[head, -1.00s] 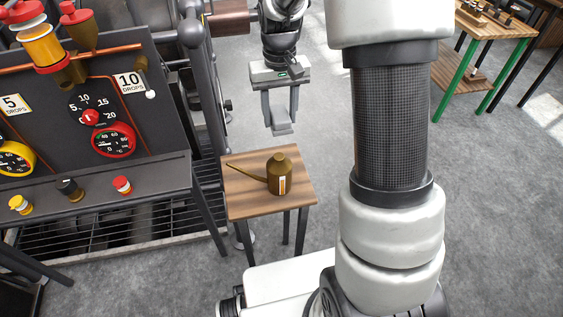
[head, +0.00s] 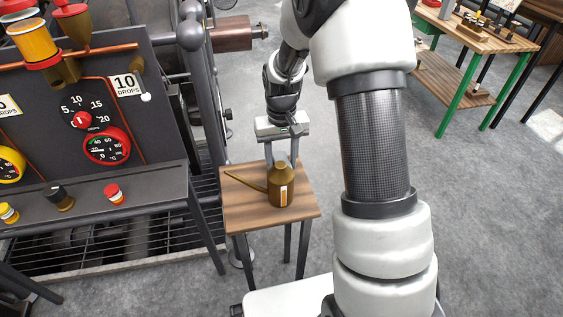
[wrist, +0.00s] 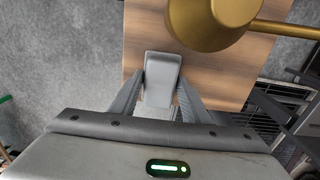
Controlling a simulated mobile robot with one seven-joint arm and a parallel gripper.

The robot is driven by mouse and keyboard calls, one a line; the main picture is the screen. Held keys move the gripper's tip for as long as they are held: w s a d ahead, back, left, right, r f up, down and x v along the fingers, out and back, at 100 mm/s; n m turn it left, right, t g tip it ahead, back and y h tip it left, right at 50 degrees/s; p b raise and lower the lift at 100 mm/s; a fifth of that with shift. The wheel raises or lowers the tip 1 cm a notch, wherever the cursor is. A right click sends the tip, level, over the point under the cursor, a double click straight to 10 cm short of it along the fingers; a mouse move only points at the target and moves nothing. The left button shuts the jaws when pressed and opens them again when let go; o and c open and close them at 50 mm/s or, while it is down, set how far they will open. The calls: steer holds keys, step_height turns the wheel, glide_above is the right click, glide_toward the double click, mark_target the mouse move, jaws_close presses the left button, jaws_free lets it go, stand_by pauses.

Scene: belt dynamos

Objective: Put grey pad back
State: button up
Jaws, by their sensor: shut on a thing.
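My gripper (head: 281,155) is shut on the grey pad, with its fingers pointing down behind the brass oil can (head: 281,189). In the wrist view the grey pad (wrist: 162,72) is a small pale block between the two fingers, over the wooden top of a small table (wrist: 205,78). In the wrist view the can (wrist: 212,22) is just beyond the pad, up and to the right. I cannot tell whether the pad touches the table.
A dark control panel (head: 140,150) with dials, red and yellow buttons and oil cups stands to the left, close to the small table. A green-legged workbench (head: 455,70) with small items is at the upper right. The grey floor between is clear.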

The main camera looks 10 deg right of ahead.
steer(key=shift+f, duration=0.15)
steer(key=o, duration=0.9)
